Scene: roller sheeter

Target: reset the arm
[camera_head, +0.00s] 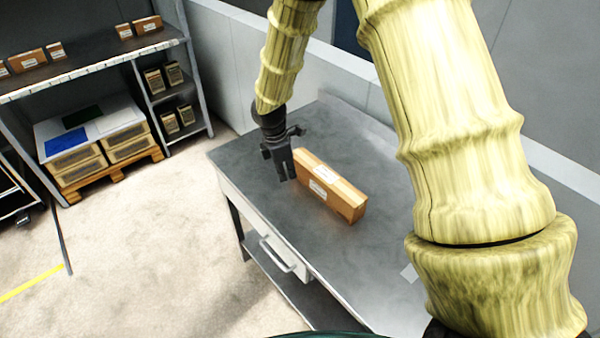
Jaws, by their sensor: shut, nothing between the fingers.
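My gripper (287,172) is at the lower end of my arm, pointing down over the table's left side. Its dark fingers are together and hold nothing. A brown cardboard box (338,197) with white labels lies on the grey metal table (370,270), just right of the fingers. From this view I cannot tell whether the fingers touch the box. My pale yellow arm crosses the upper middle and right of the view and hides part of the table's right side.
The table has a drawer with a handle (277,256) and a lower shelf (285,290). A shelf unit (95,68) with small boxes stands at upper left, over a pallet (110,178) of cartons. A low wall (345,80) runs behind the table. The table's front part is clear.

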